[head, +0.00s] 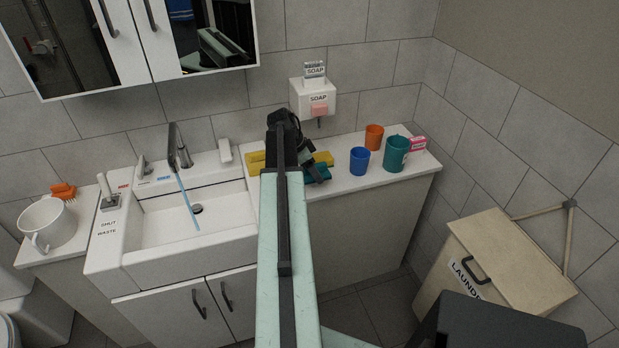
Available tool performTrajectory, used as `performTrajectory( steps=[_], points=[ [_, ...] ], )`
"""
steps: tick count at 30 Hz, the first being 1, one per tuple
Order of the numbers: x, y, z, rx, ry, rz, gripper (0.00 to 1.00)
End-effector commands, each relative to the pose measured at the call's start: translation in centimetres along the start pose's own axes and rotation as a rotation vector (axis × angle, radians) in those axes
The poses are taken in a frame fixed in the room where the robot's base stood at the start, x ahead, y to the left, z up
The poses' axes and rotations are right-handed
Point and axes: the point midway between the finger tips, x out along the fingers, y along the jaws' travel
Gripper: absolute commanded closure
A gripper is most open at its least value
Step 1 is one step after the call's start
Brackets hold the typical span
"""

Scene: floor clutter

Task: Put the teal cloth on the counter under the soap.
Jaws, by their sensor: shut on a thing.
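My gripper (312,170) is at the counter (375,182) right of the sink, shut on the teal cloth (320,176). The cloth shows as a small folded teal patch at the fingertips. It is low over the counter or on it; I cannot tell which. The white soap dispenser (313,96), labelled SOAP, is on the tiled wall above and a little behind the gripper. My arm hides part of the counter and perhaps part of the cloth.
Yellow folded cloth (256,163) shows on both sides of my arm. A blue cup (359,161), an orange cup (374,137), a teal cup (396,153) and a pink box (418,143) stand at right. Water runs into the sink (155,232). A laundry bin (512,257) is at lower right.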

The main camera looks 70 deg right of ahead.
Motion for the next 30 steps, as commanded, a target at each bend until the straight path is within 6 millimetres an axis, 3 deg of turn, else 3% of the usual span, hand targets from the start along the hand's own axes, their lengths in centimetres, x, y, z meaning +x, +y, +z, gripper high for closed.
performTrajectory(
  steps=[1,5,12,27,28,30],
  points=[
    [1.3,0.0,0.6,0.001,0.0,0.001,0.81],
    [3.1,0.0,1.3,0.003,0.0,0.001,0.81],
    [2.6,-0.1,1.5,-0.003,0.0,-0.001,0.81],
    [3.7,-0.1,2.0,-0.003,0.0,-0.001,0.81],
    [3.7,-0.1,2.0,-0.002,0.0,-0.001,0.32],
    [3.7,-0.1,2.0,-0.002,0.0,-0.001,0.15]
  ],
)
